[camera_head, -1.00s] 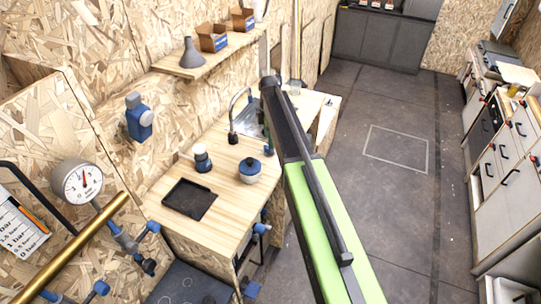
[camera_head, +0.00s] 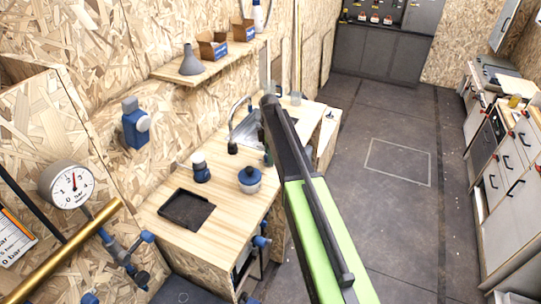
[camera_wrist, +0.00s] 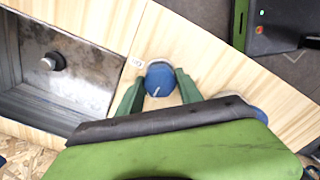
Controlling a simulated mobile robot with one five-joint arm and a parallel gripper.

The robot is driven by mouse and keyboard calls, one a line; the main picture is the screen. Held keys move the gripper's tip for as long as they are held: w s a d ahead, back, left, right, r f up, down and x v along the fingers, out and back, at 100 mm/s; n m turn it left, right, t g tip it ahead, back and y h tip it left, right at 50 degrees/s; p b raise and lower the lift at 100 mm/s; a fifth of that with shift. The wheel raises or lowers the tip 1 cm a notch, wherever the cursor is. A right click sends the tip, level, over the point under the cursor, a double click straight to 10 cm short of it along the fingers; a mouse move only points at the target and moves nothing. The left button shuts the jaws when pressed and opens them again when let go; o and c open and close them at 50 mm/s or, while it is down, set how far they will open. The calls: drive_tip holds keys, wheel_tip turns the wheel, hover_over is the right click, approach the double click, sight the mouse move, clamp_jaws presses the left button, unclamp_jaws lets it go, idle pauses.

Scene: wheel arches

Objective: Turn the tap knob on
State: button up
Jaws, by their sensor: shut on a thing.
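In the head view the curved tap spout (camera_head: 238,103) rises at the sink (camera_head: 248,130). My arm hides the knob and fingertips there.
A gauge (camera_head: 66,184) and brass pipe (camera_head: 62,248) stand at left. The floor (camera_head: 400,225) at right is clear.

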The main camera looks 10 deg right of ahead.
drive_tip(key=shift+s+d, duration=0.1)
drive_tip(key=shift+d, duration=0.05)
drive_tip(key=shift+m, duration=0.3)
drive_tip(key=m, duration=0.3)
drive_tip(key=shift+m, duration=0.4)
drive_tip(key=m, duration=0.4)
drive_tip(key=shift+s, duration=0.1)
drive_tip(key=m, duration=0.5)
drive_tip(key=shift+a+m, duration=0.2)
drive_tip(key=shift+m, duration=2.1)
drive_tip(key=o, duration=1.4)
drive_tip(key=shift+c, duration=0.2)
